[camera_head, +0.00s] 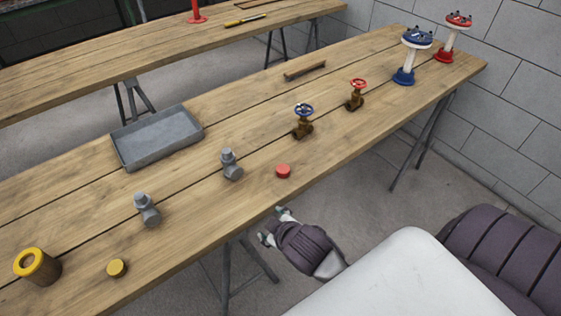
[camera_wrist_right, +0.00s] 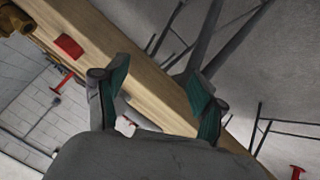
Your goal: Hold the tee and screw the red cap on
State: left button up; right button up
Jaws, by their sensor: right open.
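The red cap (camera_head: 283,171) lies on the wooden bench near its front edge; it also shows in the right wrist view (camera_wrist_right: 68,47). One grey tee (camera_head: 231,164) stands on the bench left of the red cap. A second grey tee (camera_head: 147,210) stands farther left. My right gripper (camera_head: 272,225) is just off the bench's front edge, below the red cap in the head view. In the wrist view its two fingers (camera_wrist_right: 155,92) are apart with nothing held between them. My left gripper is not in view.
A yellow cap (camera_head: 117,268) and a yellow ring-topped cylinder (camera_head: 38,266) stand at the left. A grey tray (camera_head: 158,137) lies at the back. Brass valves with a blue wheel (camera_head: 303,121) and a red wheel (camera_head: 356,94) stand to the right. The bench (camera_head: 330,140) is clear around the red cap.

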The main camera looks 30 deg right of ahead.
jog(key=w+a+r+n+t+y, duration=0.25)
jog(key=w+r+n+t, duration=0.3)
jog(key=r, duration=0.45)
jog(key=w+a+r+n+t+y, duration=0.25)
jog(key=w+r+n+t, duration=0.2)
jog(key=w+r, duration=0.4)
jog(key=s+a+r+n+g+y, duration=0.1)
jog(key=a+r+n+g+y, duration=0.45)
jog(key=n, duration=0.65)
jog(key=s+a+r+n+g+y, duration=0.2)
jog(key=a+r+n+g+y, duration=0.15)
jog(key=a+n+y, duration=0.65)
jog(key=d+f+n+g+h, duration=0.9)
jog(key=f+n, duration=0.2)
jog(key=n, duration=0.5)
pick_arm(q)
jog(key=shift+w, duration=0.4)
pick_arm(e)
jog(key=w+d+n+g+h, duration=0.1)
jog(key=d+h, duration=0.9)
jog(key=d, duration=1.3)
